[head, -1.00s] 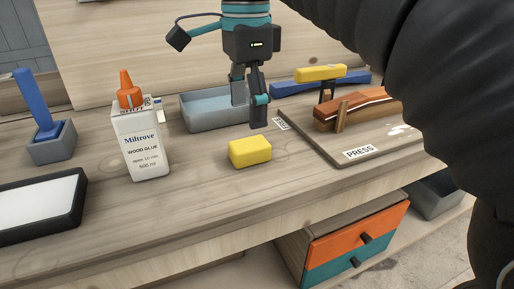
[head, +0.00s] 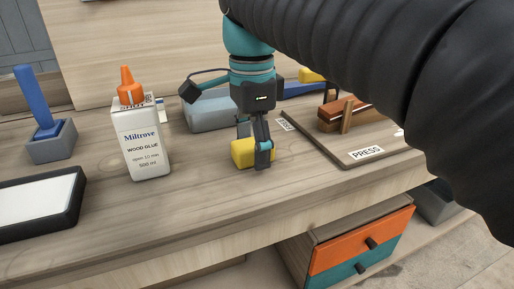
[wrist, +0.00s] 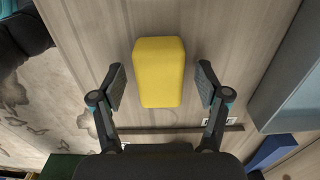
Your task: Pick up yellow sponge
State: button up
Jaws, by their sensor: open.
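The yellow sponge (head: 242,152) lies on the wooden bench top, partly hidden behind a finger of my gripper (head: 258,155) in the head view. In the wrist view the sponge (wrist: 159,70) lies with its long side running up and down the picture. My gripper (wrist: 160,88) is open, with one finger to each side of the lower part of the sponge. A gap shows between each finger pad and the sponge, so neither appears to touch it.
A wood glue bottle (head: 139,145) stands left of the sponge. A grey tray (head: 206,113) is behind it. The board marked PRESS (head: 352,160), bearing wooden pieces, is to the right. A blue-handled tool in a grey block (head: 50,140) and a black-framed pad (head: 77,210) are farther left.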

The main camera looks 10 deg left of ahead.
jog(key=c, duration=1)
jog(key=shift+c, duration=0.2)
jog(key=shift+r, duration=0.55)
jog(key=r, duration=0.2)
jog(key=d+r+p, duration=0.1)
jog(key=shift+r, duration=0.4)
jog(key=d+r, duration=0.6)
jog(key=d, duration=0.4)
jog(key=shift+s+d+p, duration=0.15)
jog(key=shift+d+p, duration=0.15)
jog(key=shift+d, duration=0.05)
jog(key=shift+o, duration=0.4)
jog(key=shift+r, duration=0.1)
jog(key=shift+c, duration=0.8)
